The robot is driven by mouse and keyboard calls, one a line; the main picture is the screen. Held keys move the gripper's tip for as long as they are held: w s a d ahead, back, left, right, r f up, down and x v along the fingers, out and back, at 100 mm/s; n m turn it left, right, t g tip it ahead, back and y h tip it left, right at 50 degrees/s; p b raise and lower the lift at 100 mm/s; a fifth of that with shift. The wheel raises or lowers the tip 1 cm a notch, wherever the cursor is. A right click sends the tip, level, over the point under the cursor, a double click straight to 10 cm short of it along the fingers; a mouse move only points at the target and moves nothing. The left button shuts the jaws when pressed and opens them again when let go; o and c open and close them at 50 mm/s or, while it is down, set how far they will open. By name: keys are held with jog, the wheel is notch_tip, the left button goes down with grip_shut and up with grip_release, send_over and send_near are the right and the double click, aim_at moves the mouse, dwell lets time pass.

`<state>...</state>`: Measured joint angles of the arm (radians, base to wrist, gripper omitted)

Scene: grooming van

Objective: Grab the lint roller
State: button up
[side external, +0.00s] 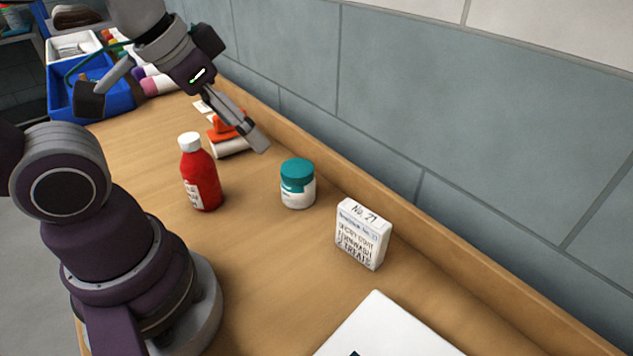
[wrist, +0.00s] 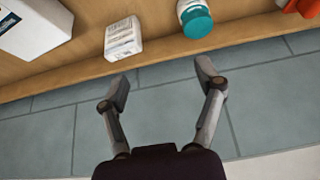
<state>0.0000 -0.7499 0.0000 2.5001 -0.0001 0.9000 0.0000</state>
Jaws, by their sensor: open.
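The lint roller (side external: 232,147) appears to be the white cylinder with an orange part, lying on the wooden counter near the wall, behind the red bottle. My gripper (side external: 256,140) is open and empty above the counter near the wall, and its fingers partly overlap the roller in the side view. In the wrist view, the two fingers of my gripper (wrist: 163,82) are spread apart with tiled wall between them. Only an orange edge (wrist: 302,6) shows there at the top right corner, probably the roller; most of it is out of frame.
A red bottle (side external: 200,178), a teal-lidded jar (side external: 298,190) and a white box (side external: 362,236) stand along the counter (side external: 255,260). A white object (side external: 385,330) lies at the front. A blue bin (side external: 95,95) sits at the far left. The tiled wall (side external: 400,110) bounds the counter.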

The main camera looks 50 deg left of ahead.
jog(key=o, duration=0.5)
jog(key=shift+c, duration=0.2)
jog(key=m+g+y, duration=0.4)
jog(key=m+y, duration=0.2)
jog(key=m, duration=1.3)
send_near(233, 132)
jog(key=r, duration=0.2)
jog(key=w+r, duration=0.1)
jog(key=r, duration=0.1)
jog(key=shift+a, duration=0.3)
jog(key=shift+m, duration=0.6)
jog(key=x, duration=1)
jog(key=shift+s+a+f, duration=0.15)
jog(key=shift+s+a, duration=0.1)
jog(key=shift+a, duration=0.25)
